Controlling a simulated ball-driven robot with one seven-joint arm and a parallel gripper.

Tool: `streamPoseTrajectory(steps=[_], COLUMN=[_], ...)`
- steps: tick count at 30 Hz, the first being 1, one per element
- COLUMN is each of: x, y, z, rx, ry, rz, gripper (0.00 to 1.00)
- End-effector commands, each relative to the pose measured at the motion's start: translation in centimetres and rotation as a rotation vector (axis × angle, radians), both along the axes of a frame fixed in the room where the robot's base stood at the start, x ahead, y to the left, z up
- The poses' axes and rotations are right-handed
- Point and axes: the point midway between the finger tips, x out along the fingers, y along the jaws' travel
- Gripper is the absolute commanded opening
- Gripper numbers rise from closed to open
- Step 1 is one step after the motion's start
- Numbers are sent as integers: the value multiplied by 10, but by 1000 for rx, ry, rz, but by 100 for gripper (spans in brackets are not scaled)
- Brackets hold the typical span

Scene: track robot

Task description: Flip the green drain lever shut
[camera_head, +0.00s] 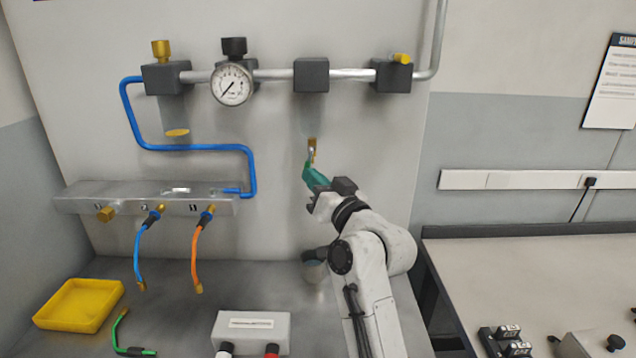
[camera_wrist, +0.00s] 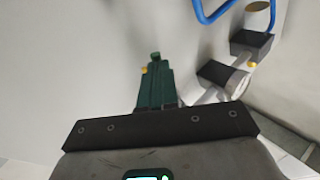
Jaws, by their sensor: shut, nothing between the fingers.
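A small brass drain fitting (camera_head: 312,144) hangs below the dark block on the wall pipe. Green shows just under it, and I take its upper narrow part as the drain lever (camera_head: 306,166). My gripper (camera_head: 314,178) is shut, with green fingers pointing up and left at the fitting. The fingers and the lever are close in colour, so I cannot tell whether they touch. In the wrist view my shut gripper (camera_wrist: 154,85) reaches away from the camera, with a bit of brass (camera_wrist: 144,70) beside its tip. The lever's angle is largely hidden there.
A pressure gauge (camera_head: 232,84) and a blue tube (camera_head: 190,148) are on the wall at left. A grey manifold (camera_head: 150,197) carries hanging hoses. A yellow tray (camera_head: 80,305) and a grey box (camera_head: 251,328) stand on the bench. The wall right of the fitting is clear.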

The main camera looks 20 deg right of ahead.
Motion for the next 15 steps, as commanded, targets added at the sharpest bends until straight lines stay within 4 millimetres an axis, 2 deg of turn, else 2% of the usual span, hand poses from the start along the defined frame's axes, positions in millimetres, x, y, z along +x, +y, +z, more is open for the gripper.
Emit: streamPoseTrajectory(steps=[8,15], x=[3,7], y=[12,24], z=[-5,1], rx=[189,408], ry=[-61,-132], rz=[3,4], gripper=[0,0])
